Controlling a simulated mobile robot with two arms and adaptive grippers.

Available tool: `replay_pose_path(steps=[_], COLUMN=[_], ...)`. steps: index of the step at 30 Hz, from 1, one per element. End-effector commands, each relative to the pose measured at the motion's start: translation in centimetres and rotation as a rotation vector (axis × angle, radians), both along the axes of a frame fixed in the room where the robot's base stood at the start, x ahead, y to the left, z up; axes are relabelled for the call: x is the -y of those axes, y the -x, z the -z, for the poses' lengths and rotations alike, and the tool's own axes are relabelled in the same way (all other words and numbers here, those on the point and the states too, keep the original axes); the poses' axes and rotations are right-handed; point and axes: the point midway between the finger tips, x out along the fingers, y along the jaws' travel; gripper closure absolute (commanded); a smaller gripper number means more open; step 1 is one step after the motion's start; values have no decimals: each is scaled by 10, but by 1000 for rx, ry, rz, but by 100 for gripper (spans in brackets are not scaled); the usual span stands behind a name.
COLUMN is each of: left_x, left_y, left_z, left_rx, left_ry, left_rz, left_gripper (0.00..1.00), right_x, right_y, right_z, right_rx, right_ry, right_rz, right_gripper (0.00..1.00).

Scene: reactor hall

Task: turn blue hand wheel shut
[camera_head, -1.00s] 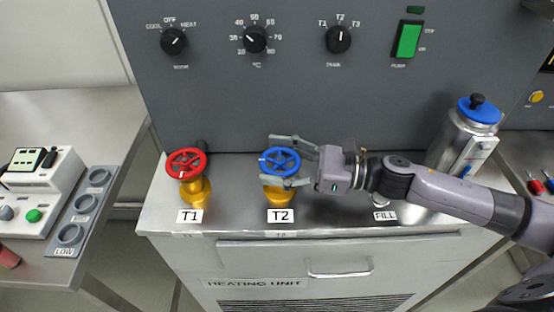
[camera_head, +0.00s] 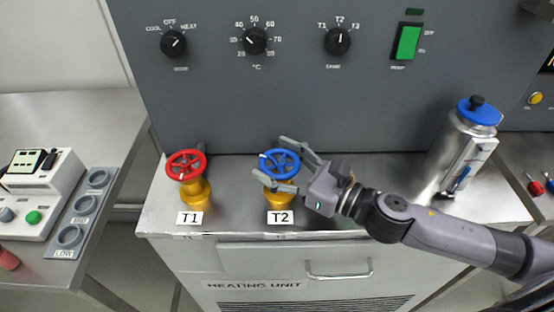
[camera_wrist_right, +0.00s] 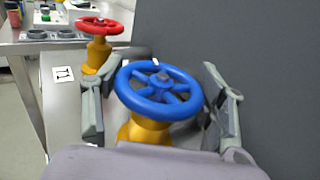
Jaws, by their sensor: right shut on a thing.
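The blue hand wheel (camera_head: 280,163) sits on a brass valve body (camera_head: 279,196) behind the label T2 on the heating unit. My right gripper (camera_head: 278,165) comes from the right with one finger on the far side of the wheel and one on the near side. It is shut on the wheel's rim. In the right wrist view the blue wheel (camera_wrist_right: 158,88) stands between the two fingers, with its hub and spokes in sight. My left gripper is not in view.
A red hand wheel (camera_head: 186,164) on a similar valve, labelled T1, stands to the left. A steel canister (camera_head: 462,140) with a blue lid stands at the right. The grey panel (camera_head: 300,100) with knobs and a green switch rises close behind the valves.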

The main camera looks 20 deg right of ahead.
Motion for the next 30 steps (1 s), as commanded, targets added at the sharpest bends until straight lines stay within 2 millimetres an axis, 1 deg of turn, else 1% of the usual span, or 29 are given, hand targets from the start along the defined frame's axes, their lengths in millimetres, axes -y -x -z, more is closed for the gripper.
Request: replay_pose_path(steps=[1,15,24,30], left_x=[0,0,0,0], left_y=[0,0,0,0], left_z=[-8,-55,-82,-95], left_rx=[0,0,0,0], left_ry=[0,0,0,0], left_rz=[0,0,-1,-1], left_gripper=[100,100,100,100], right_x=[-2,0,2,3], right_y=[1,0,-1,-1], right_z=[-4,-5,-3,-3], right_rx=[-3,-8,-9,-8], right_ry=[-5,-6,-3,0], right_rz=[43,494,780,967], right_gripper=[63,63,63,63])
